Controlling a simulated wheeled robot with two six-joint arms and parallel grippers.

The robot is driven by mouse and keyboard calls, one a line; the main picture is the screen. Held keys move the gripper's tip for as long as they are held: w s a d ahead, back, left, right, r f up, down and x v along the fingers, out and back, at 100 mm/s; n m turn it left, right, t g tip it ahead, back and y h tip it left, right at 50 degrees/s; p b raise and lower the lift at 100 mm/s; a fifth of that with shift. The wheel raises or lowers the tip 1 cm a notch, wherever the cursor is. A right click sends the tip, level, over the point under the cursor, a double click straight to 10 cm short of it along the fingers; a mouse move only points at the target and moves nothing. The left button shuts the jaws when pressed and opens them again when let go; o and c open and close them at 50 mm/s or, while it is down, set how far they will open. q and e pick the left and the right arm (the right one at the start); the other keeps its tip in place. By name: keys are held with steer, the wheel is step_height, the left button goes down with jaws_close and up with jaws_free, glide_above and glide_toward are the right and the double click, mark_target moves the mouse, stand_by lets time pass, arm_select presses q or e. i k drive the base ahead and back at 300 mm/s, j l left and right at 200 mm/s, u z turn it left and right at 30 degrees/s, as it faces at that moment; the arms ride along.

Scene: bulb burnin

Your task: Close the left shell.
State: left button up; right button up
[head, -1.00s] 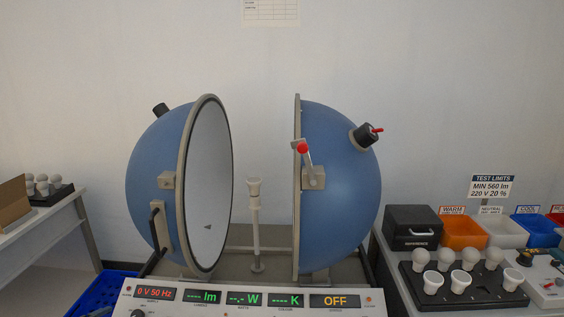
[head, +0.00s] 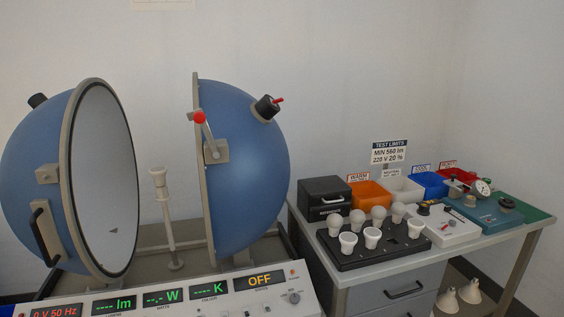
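The left shell (head: 40,165) is a blue half-sphere with a pale round rim and a grey inner face. It stands apart from the right shell (head: 245,160), with a clear gap between them. A black handle (head: 46,232) is on the left shell's front side. The right shell carries a latch lever with a red knob (head: 200,117). A white lamp post (head: 164,215) stands upright in the gap; I cannot tell whether a bulb is in its top. Neither of my grippers is in view.
A control panel (head: 190,300) with lit displays, one reading OFF, runs along the front. On the right bench, a black tray (head: 350,258) holds several bulbs, beside a black box (head: 325,198) and orange (head: 369,194), white, blue and red bins. A sign (head: 390,152) shows test limits.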

mark_target(69, 192)
steer(key=u, duration=1.4)
steer(key=i+j+z, duration=0.1)
steer(key=i+z, duration=0.25)
steer(key=i, duration=0.45)
